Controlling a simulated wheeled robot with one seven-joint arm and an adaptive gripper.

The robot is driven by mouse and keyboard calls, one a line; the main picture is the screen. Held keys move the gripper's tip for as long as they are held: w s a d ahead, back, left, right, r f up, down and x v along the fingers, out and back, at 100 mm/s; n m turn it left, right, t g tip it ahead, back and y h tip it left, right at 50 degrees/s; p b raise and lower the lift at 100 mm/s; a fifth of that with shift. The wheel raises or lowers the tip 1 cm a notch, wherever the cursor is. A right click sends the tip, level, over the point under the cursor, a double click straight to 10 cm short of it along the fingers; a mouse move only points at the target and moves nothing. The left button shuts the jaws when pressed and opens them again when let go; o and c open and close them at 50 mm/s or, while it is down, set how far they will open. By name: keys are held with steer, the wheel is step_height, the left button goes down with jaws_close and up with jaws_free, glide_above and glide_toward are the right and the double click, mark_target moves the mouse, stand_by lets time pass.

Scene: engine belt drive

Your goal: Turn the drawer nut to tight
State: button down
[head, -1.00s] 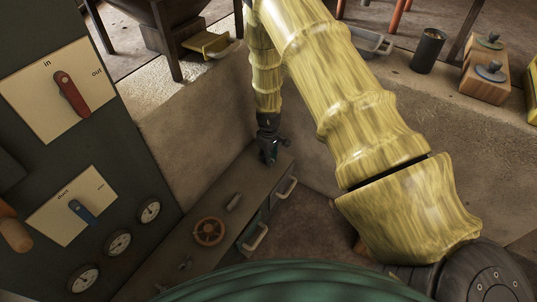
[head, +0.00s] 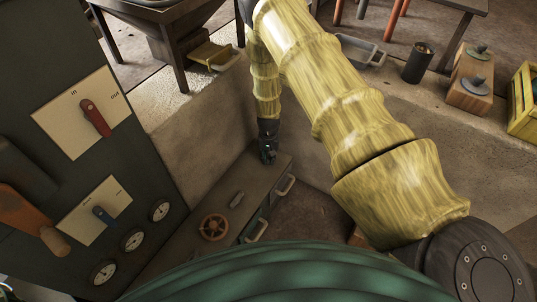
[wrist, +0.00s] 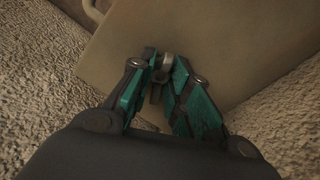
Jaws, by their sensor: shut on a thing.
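The drawer nut (wrist: 165,63) is a small grey metal piece on a flat brown surface in the wrist view. My gripper (wrist: 162,76) has green and black fingers, shut on the nut from both sides, with part of it showing between the fingertips. In the head view my gripper (head: 268,156) is small and points down at the far end of a low brown bench (head: 180,258). The nut cannot be made out there. Any tightness mark is not visible.
A handwheel (head: 213,228) and drawer handles (head: 256,230) are on the bench. Rough stone walls (head: 205,150) close in behind the bench.

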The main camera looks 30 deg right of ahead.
mark_target(269, 159)
steer(key=m+p, duration=0.1)
steer(key=m, duration=0.3)
steer(key=shift+s+m+p, duration=0.1)
steer(key=shift+m+p, duration=0.2)
steer(key=shift+m, duration=0.4)
steer(key=c, duration=1.3)
jaws_free()
steer(key=shift+r, duration=0.1)
steer(key=shift+r, duration=0.6)
step_height(269, 159, up, 11)
steer(key=shift+f, duration=0.2)
